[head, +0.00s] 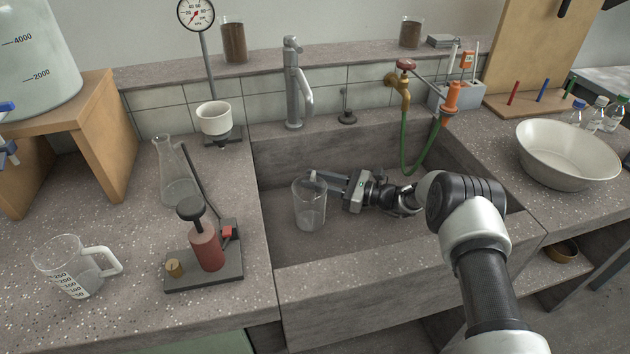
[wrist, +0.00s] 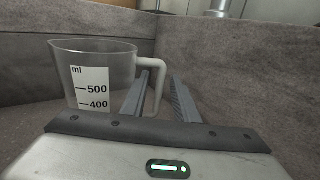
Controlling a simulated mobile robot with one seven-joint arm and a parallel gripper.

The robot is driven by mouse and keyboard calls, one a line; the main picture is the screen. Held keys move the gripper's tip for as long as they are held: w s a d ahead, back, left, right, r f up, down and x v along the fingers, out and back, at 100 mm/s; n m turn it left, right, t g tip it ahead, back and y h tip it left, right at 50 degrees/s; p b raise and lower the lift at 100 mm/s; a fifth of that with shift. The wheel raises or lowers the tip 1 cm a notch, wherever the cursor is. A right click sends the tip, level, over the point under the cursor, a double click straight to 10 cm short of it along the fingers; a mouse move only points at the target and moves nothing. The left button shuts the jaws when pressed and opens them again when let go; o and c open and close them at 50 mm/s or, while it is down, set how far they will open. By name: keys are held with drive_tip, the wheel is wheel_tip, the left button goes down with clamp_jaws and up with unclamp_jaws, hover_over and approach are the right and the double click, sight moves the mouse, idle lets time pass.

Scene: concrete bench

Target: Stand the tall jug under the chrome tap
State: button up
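The tall clear jug (head: 309,208) stands upright in the stone sink (head: 350,290), towards its left side. In the wrist view the jug (wrist: 120,65) shows its 400 and 500 ml marks and its pale handle (wrist: 159,85) on the right. My gripper (head: 316,182) is inside the sink, right of the jug. Its two fingers (wrist: 163,80) are apart, with the handle between them; I see no firm grip. The chrome tap (head: 293,85) rises behind the sink, its spout towards me. The jug is below and in front of the spout; exact alignment cannot be told.
A brass tap (head: 403,88) with a green hose (head: 408,150) hangs into the sink at back right. A shorter jug (head: 72,268), flask (head: 175,180) and red-bodied device (head: 206,247) stand on the left bench. A white basin (head: 567,155) is on the right.

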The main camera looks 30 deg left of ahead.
drive_tip(key=d, duration=0.2)
drive_tip(key=d+p, duration=0.1)
drive_tip(key=d, duration=0.4)
drive_tip(key=shift+w+d, duration=0.2)
drive_tip(key=shift+w, duration=0.2)
